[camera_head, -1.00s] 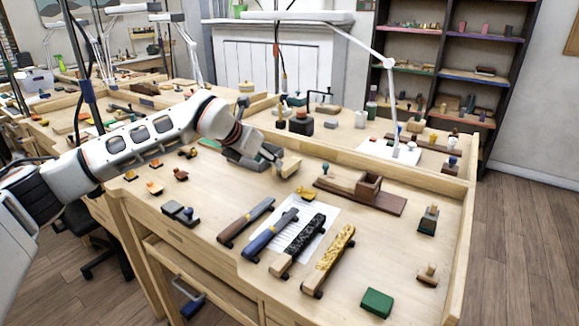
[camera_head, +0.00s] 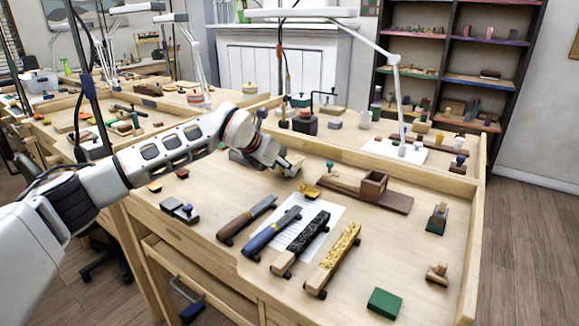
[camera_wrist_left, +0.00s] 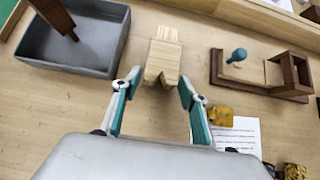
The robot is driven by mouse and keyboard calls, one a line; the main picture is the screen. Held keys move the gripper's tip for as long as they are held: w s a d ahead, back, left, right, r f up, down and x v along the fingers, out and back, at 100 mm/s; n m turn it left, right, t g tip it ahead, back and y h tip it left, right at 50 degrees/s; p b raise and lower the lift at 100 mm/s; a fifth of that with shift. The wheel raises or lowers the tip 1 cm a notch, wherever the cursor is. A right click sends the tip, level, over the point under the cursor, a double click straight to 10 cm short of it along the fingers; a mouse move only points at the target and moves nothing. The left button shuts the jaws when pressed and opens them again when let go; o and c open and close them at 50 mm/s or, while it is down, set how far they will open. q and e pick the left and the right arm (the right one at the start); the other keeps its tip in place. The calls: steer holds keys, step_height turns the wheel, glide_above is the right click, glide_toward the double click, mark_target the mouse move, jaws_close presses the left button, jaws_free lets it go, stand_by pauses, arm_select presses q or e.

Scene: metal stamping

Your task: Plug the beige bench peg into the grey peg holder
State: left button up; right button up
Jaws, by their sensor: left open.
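The beige bench peg (camera_wrist_left: 164,52) is a wooden block with a forked near end, lying on the bench in the left wrist view. My left gripper (camera_wrist_left: 161,87) is open, with one teal-and-grey finger on each side of the forked end. I see gaps beside the wood. In the head view the gripper (camera_head: 287,167) is low over the bench and partly hides the peg. A grey open box (camera_wrist_left: 108,60) stands left of the peg, with a dark brown piece reaching into it. I cannot tell whether this box is the grey peg holder. My right gripper is not in view.
Right of the peg is a brown wooden stand with a box (camera_head: 374,186). A yellow block (camera_head: 310,191) and white paper (camera_wrist_left: 235,134) lie close to the gripper. Several long-handled tools and a green block (camera_head: 384,303) are nearer the front. A raised wooden edge runs along the back.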

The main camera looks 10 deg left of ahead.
arm_select(q)
jaws_close()
steer(key=shift+r, duration=0.1)
steer(key=shift+r+p, duration=0.55)
steer(key=shift+r, duration=0.35)
steer(key=shift+r+p, duration=1)
steer(key=shift+r, duration=0.55)
steer(key=shift+f, duration=0.1)
